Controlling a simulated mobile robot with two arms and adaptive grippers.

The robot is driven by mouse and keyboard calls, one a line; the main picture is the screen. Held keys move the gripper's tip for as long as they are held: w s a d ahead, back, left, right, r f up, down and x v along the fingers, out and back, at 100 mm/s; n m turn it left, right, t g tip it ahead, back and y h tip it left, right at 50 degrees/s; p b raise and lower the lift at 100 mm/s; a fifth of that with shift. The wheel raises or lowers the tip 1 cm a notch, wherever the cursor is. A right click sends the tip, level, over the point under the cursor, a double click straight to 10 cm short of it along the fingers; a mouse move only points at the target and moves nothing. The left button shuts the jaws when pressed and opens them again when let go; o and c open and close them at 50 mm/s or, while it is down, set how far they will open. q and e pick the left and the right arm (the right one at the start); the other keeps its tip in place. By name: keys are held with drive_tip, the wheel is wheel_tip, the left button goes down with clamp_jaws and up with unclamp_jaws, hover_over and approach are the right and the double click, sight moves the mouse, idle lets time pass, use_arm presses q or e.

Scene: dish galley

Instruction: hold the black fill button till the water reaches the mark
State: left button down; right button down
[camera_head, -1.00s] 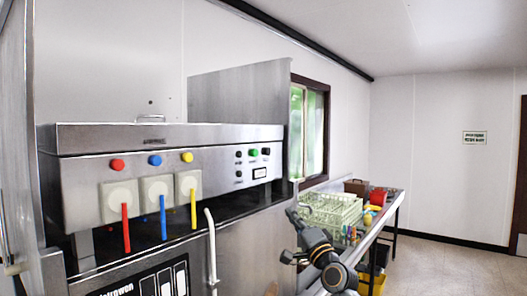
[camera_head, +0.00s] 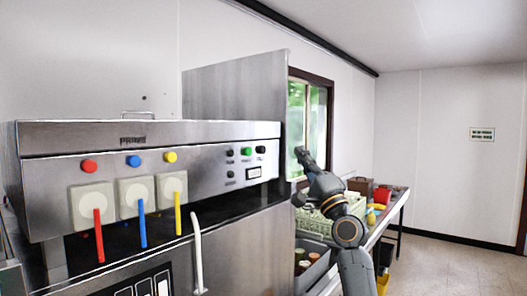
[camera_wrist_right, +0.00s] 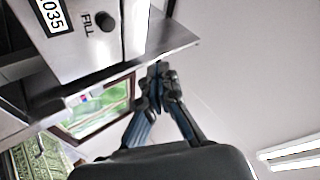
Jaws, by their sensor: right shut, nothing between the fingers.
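The black fill button (camera_head: 260,149) is the upper right knob on the steel machine's front panel, right of a green button (camera_head: 246,152). In the right wrist view the same button (camera_wrist_right: 105,21) sits beside the word FILL, with a label reading 035 nearby. My right gripper (camera_head: 301,156) is shut and empty, right of the panel's end and apart from the button. Its closed fingers also show in the right wrist view (camera_wrist_right: 158,77), beyond the panel edge. No water or level mark can be made out. My left gripper is out of view.
Red, blue and yellow levers (camera_head: 141,222) and a white pipe (camera_head: 196,250) stand out from the machine's front. A side table holds a pale green rack (camera_head: 312,223) behind my arm. A grey bin (camera_head: 313,268) with cups is below. The floor at right is clear.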

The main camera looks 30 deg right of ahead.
sight(262, 150)
drive_tip(key=w+a+b, duration=0.3)
drive_tip(key=w+b, duration=0.1)
drive_tip(key=w, duration=0.4)
drive_tip(key=shift+a, duration=0.1)
idle(1.4)
drive_tip(key=shift+w+a+b, duration=0.2)
drive_tip(key=shift+w+b, duration=0.2)
drive_tip(key=shift+b, duration=0.05)
